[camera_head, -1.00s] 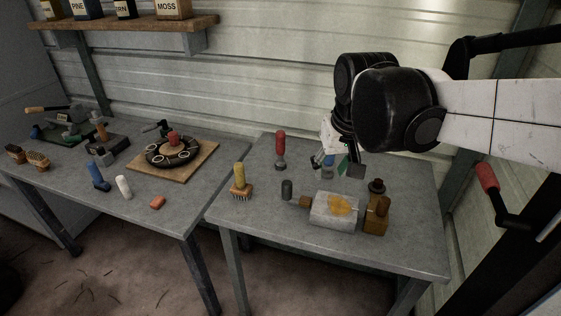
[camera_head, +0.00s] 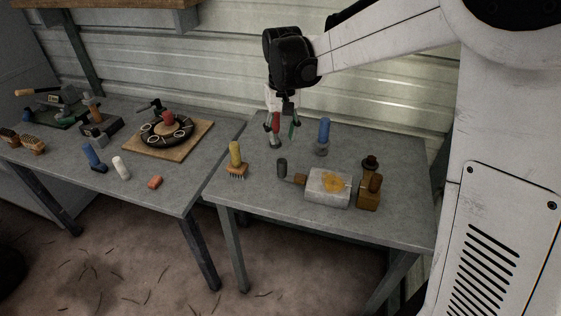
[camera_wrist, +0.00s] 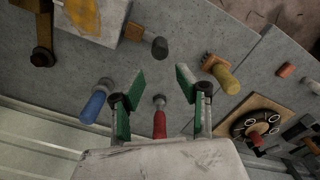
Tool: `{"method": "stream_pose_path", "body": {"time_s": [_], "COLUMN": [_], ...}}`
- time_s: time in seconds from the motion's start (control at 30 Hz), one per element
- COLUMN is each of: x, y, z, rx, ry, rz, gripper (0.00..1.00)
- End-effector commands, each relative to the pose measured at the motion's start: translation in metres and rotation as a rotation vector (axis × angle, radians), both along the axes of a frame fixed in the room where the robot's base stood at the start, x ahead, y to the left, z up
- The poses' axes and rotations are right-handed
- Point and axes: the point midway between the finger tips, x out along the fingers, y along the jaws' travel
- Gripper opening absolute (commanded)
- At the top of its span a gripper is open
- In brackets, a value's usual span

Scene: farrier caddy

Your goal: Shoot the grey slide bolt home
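I cannot tell for sure which item is the grey slide bolt. A dark grey fitting (camera_head: 103,127) with an upright brown knob on the left table is one candidate; its details are too small to read, and so is any bolt position. My gripper (camera_head: 283,124) is over the back left of the right table. In the wrist view my gripper (camera_wrist: 158,85) is open, its green-padded fingers wide apart and empty. A red-handled tool (camera_head: 275,128) stands upright near the fingers; it also shows between and beyond them in the wrist view (camera_wrist: 159,120).
On the right table are a blue-handled tool (camera_head: 324,131), a grey block (camera_head: 320,195) with a yellow patch, a dark cylinder (camera_head: 282,168), a brown block (camera_head: 368,194) and a yellow-handled brush (camera_head: 235,156). A ring fixture (camera_head: 155,138) sits on a wooden board (camera_head: 188,143).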

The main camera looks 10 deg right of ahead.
Motion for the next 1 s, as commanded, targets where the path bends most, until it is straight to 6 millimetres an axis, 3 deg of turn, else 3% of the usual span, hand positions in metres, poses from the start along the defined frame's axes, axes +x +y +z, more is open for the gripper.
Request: {"method": "stream_pose_path", "body": {"time_s": [0.6, 0.8, 1.0], "x": [0.000, 0.000, 0.000], "y": [0.000, 0.000, 0.000], "z": [-0.104, -0.126, -0.133], "rx": [0.000, 0.000, 0.000], "ry": [-0.001, -0.001, -0.001], "rz": [0.000, 0.000, 0.000], "gripper": [0.33, 0.33, 0.33]}}
